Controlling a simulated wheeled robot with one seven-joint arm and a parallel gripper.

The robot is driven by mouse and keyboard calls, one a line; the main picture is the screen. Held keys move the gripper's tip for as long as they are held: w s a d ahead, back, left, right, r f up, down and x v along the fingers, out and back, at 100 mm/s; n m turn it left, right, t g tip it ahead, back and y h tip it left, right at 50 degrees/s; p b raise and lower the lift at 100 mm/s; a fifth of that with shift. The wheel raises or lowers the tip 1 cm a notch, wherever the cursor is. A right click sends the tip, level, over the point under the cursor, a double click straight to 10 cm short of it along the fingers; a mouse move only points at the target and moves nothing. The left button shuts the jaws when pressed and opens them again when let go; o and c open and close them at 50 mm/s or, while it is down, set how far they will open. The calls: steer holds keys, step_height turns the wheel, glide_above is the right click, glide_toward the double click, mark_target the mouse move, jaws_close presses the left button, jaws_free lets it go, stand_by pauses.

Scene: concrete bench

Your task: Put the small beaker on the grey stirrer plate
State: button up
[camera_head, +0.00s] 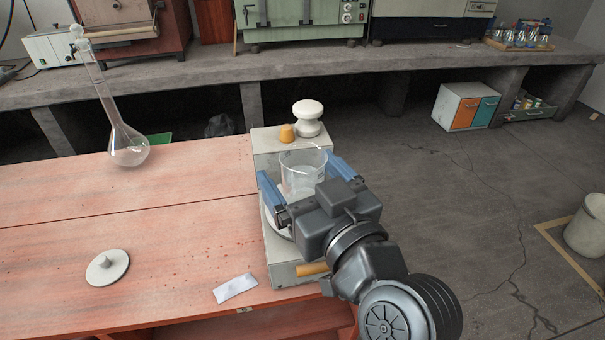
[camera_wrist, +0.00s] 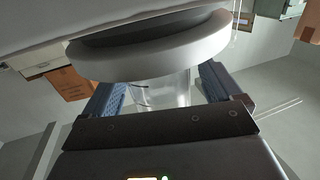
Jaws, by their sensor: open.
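The small clear beaker (camera_head: 303,162) stands upright on the round pale plate of the grey stirrer (camera_head: 283,252), as far as the head view shows. In the wrist view the beaker (camera_wrist: 168,93) meets the pale round plate (camera_wrist: 150,60), which appears above it in that tilted picture. My gripper (camera_head: 299,168) is open, with one blue finger on each side of the beaker. Small gaps seem to show between the fingers and the glass. My gripper hides the right and front part of the plate.
A white knobbed piece (camera_head: 308,117) and an orange stopper (camera_head: 287,133) sit at the stirrer's back end. A long-necked flask (camera_head: 128,146), a white lid (camera_head: 107,267) and a folded paper (camera_head: 235,288) are on the red table (camera_head: 170,235).

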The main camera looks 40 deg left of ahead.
steer(key=shift+r, duration=0.15)
steer(key=b+v, duration=0.2)
steer(key=v, duration=1)
steer(key=shift+d, duration=0.1)
steer(key=s+d+f+m+t+h, duration=0.25)
steer(key=d+f+m+h, duration=0.25)
steer(key=d+f, duration=0.3)
steer(key=s+d+f+m+t+h, duration=0.2)
steer(key=d+f+m+t+h, duration=0.3)
steer(key=d, duration=0.6)
steer(key=s+d+m+h, duration=0.1)
steer(key=s+d+h, duration=0.2)
steer(key=s+d, duration=0.3)
steer(key=s+d+m+h, duration=0.2)
steer(key=s+d, duration=0.5)
steer(key=s, duration=0.5)
steer(key=shift+s+d+h, duration=0.25)
steer(key=shift+s+h, duration=0.1)
steer(key=shift+h, duration=0.25)
